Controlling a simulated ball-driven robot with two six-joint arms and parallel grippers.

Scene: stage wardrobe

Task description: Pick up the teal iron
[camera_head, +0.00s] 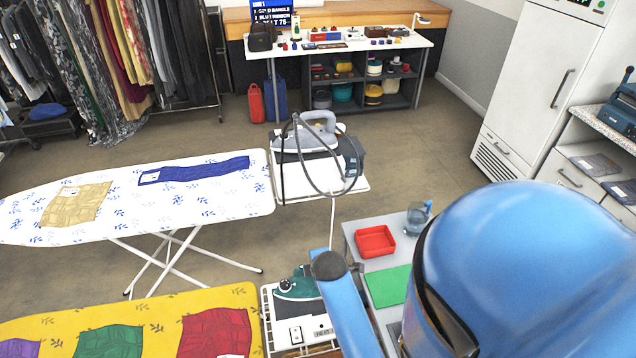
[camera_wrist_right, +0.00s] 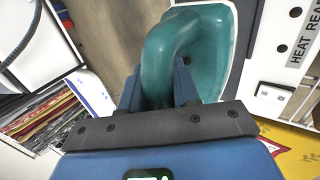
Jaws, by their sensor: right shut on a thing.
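The teal iron (camera_head: 296,287) is at the lower middle of the head view, over the white heat rest (camera_head: 318,327) at the ironing board's end. In the right wrist view the iron (camera_wrist_right: 222,32) fills the top middle, its curved handle coming towards the camera. My right gripper (camera_wrist_right: 158,88) is shut on that handle, one finger on each side. In the head view my blue arm hides this gripper and part of the iron. I cannot tell whether the iron touches the rest. My left gripper is not in view.
A yellow ironing board (camera_head: 130,312) with green and red cloths lies at the lower left. A white board (camera_head: 215,205) stands behind it, beside a grey iron (camera_head: 305,133) with a looping hose. A grey table right of my arm holds a red tray (camera_head: 375,241) and a green mat (camera_head: 389,286).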

